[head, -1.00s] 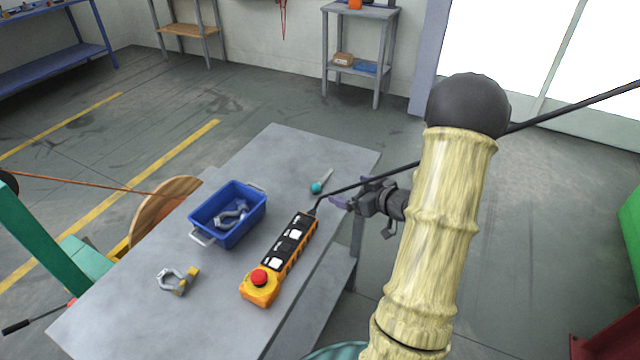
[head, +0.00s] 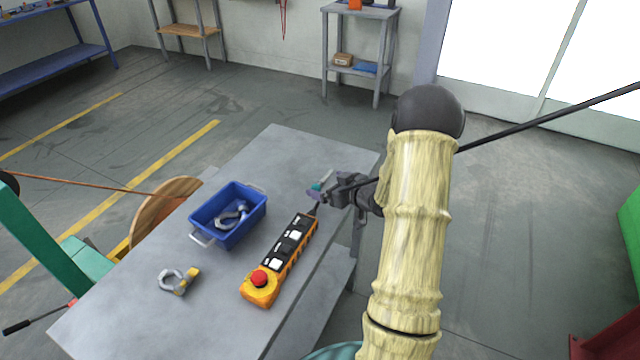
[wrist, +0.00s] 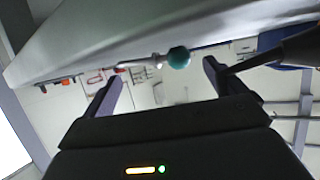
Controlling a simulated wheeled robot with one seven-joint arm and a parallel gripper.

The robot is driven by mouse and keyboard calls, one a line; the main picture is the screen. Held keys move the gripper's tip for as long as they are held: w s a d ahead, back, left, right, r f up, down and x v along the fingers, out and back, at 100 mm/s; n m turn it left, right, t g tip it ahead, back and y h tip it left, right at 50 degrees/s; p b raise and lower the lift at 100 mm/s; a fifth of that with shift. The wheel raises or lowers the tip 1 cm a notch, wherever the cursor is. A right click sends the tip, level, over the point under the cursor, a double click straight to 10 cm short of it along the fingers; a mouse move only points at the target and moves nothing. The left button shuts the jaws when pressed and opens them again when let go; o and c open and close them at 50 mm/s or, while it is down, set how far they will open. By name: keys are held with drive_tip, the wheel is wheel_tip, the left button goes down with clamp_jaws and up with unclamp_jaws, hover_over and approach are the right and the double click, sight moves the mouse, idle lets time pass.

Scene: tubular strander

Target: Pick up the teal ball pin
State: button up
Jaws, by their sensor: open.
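The teal ball pin (head: 317,186) lies on the grey table (head: 150,257) near its right edge, partly hidden by my gripper in the head view. In the wrist view its teal ball (wrist: 179,57) and thin grey shank show just beyond and between my fingertips. My gripper (head: 322,193) is at the table's right edge, reaching in from the right around the pin's end. It also shows in the wrist view (wrist: 162,72), with its two fingers apart and nothing clasped between them. I cannot tell whether a finger touches the pin.
An orange pendant control (head: 280,262) with a red button lies close by, its black cable running past my gripper. A blue bin (head: 228,232) holding a metal shackle stands to the left. The table's far end is clear.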

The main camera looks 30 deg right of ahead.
sight(323, 180)
drive_tip(key=x, duration=0.2)
drive_tip(key=shift+w+a+f, duration=0.1)
drive_tip(key=shift+w, duration=0.2)
drive_tip(key=c, duration=1.7)
